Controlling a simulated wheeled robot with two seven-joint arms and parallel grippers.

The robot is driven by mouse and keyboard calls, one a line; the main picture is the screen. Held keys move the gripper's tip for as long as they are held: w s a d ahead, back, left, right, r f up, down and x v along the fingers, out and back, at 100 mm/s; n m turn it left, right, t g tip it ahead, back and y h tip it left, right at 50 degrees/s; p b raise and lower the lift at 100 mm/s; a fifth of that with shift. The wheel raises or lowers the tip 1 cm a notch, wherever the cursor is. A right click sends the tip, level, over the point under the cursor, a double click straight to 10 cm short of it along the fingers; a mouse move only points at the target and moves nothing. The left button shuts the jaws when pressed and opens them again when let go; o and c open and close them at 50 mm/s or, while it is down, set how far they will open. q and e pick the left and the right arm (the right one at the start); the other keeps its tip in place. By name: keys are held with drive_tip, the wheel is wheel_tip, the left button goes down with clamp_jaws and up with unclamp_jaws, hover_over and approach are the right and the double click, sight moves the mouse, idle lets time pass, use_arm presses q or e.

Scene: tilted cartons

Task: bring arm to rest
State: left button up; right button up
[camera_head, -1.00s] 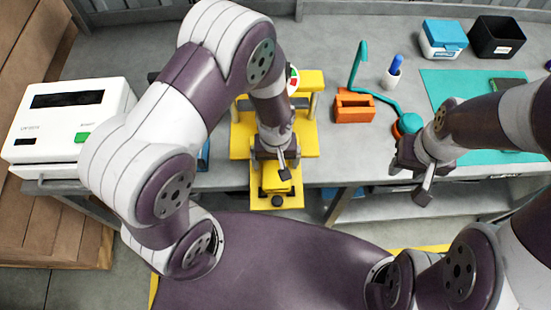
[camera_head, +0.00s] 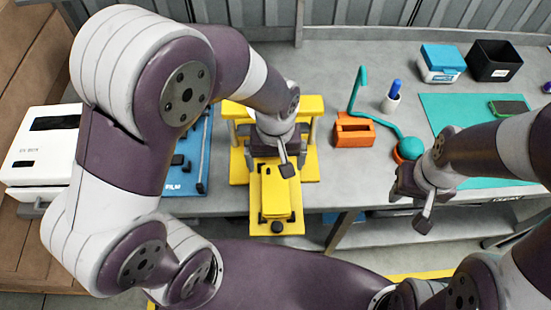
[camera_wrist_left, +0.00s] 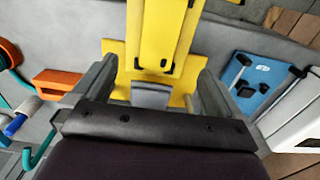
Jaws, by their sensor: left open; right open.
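My left gripper (camera_head: 282,158) is over the yellow fixture (camera_head: 240,170) at the front of the grey workbench. In the left wrist view its two fingers stand apart on either side of the yellow fixture (camera_wrist_left: 158,40), with nothing clearly held between them. My right gripper (camera_head: 416,207) hangs near the bench's front edge at the right, open and empty. The lower part of the left gripper partly hides the fixture in the head view.
A white machine (camera_head: 42,150) stands at the left, beside a blue board (camera_head: 190,172). A teal mat (camera_head: 460,110), a blue-lidded box (camera_head: 442,63) and a black bin (camera_head: 493,62) lie further right.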

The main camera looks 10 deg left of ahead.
idle(0.4)
use_arm(q)
drive_tip(key=s+a+r+m+t, duration=0.1)
drive_tip(key=s+a+r+m, duration=0.2)
drive_tip(key=a, duration=0.6)
drive_tip(key=shift+s, duration=0.15)
idle(0.6)
